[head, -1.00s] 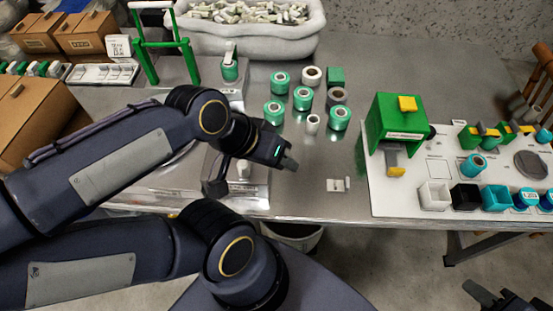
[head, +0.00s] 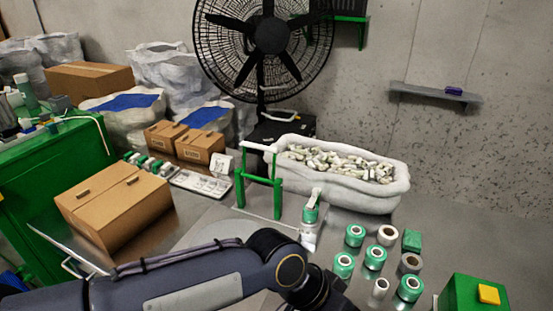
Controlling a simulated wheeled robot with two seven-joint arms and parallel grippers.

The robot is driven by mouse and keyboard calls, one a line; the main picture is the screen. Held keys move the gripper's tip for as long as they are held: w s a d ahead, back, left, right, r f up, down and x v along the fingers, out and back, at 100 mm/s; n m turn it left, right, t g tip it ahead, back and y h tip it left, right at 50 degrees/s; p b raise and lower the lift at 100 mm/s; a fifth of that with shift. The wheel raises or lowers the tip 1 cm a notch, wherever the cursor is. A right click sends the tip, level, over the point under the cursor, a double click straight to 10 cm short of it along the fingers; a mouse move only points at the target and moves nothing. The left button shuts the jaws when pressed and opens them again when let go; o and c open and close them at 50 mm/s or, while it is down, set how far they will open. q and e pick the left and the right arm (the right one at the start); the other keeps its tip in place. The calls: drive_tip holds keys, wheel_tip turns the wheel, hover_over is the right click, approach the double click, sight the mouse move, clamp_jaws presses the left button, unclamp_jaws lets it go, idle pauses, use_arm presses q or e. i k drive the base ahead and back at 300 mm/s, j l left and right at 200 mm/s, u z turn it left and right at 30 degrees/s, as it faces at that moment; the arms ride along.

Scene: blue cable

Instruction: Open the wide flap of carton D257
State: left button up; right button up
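Several cardboard cartons are in the head view, and I cannot read which one is D257. The right one has a dark label too small to read. My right gripper is out of view.
A green frame (head: 277,187) and a white bin of small parts (head: 391,198) stand right of the cartons. A white tray (head: 200,183) lies before the small cartons. Green-and-white spools (head: 374,258) stand at lower right. A large fan (head: 272,36) is behind.

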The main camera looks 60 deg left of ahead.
sight(101, 211)
drive_tip(key=u, duration=3.1)
drive_tip(key=i+j+z, duration=0.1)
drive_tip(key=i+j, duration=0.2)
drive_tip(key=i+j+z, duration=0.1)
drive_tip(key=i+j, duration=0.2)
drive_tip(key=i+j+z, duration=0.1)
drive_tip(key=i+j, duration=0.2)
drive_tip(key=i+j+z, duration=0.1)
drive_tip(key=i+j, duration=0.2)
drive_tip(key=j, duration=0.15)
drive_tip(key=i+j+z, duration=0.1)
drive_tip(key=i+j, duration=0.2)
drive_tip(key=i+j+z, duration=0.15)
drive_tip(key=j, duration=0.3)
drive_tip(key=i+j+z, duration=0.1)
drive_tip(key=i+j, duration=0.2)
drive_tip(key=j, duration=0.15)
